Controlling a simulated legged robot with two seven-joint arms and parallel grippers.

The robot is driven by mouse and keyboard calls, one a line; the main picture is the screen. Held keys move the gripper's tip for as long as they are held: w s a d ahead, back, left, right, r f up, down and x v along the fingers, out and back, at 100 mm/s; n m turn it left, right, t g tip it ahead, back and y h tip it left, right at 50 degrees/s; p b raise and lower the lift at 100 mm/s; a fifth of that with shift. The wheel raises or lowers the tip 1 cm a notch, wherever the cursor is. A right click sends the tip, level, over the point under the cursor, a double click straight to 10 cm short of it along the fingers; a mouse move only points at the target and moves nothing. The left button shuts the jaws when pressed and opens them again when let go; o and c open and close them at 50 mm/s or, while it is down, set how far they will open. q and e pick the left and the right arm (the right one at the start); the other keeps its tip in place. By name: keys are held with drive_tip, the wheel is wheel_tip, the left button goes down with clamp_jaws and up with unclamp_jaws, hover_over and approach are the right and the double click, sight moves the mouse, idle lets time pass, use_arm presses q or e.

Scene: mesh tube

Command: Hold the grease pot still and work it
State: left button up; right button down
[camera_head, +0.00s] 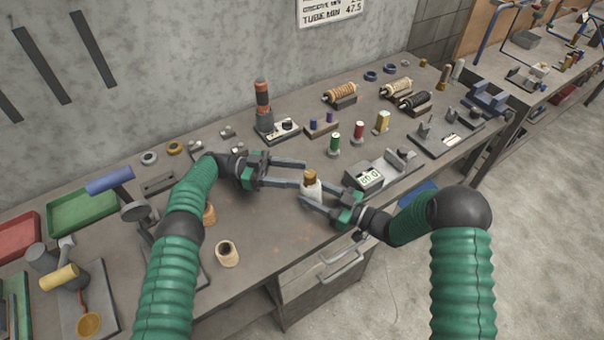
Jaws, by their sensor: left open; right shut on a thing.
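The grease pot, as I take it, is a small pale jar (311,191) with a brown top, upright near the front edge of the bench. My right gripper (312,194) is shut on the jar's body from the right, and its fingers hide part of the sides. My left gripper (303,174) comes in from the left. Its fingers are open and apart, with their tips close beside the brown top. I cannot tell whether they touch it.
Green (335,143), red (359,132) and yellow (382,121) spools stand behind. A green tray (82,212) is far left. The bench (275,225) is bare before the jar.

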use_arm(q)
drive_tip(key=w+a+r+n+t+h, duration=0.15)
drive_tip(key=w+r+n+t, duration=0.25)
drive_tip(key=r+n+t, duration=0.5)
drive_tip(key=w+a+r+n+t, duration=0.2)
drive_tip(key=w+r+t, duration=0.3)
drive_tip(key=t, duration=0.7)
drive_tip(key=s+d+f+n+y, duration=0.3)
drive_tip(key=s+f+n+y, duration=0.1)
drive_tip(key=s+f+y, duration=0.4)
drive_tip(key=s+d+f+n+y, duration=0.4)
drive_tip(key=s+f+y, duration=0.2)
drive_tip(key=s+y, duration=0.45)
drive_tip(key=w+d+h, duration=0.1)
drive_tip(key=w, duration=1)
drive_tip(key=shift+w+d, duration=0.2)
drive_tip(key=shift+d, duration=0.2)
drive_tip(key=shift+r, duration=0.1)
clamp_jaws()
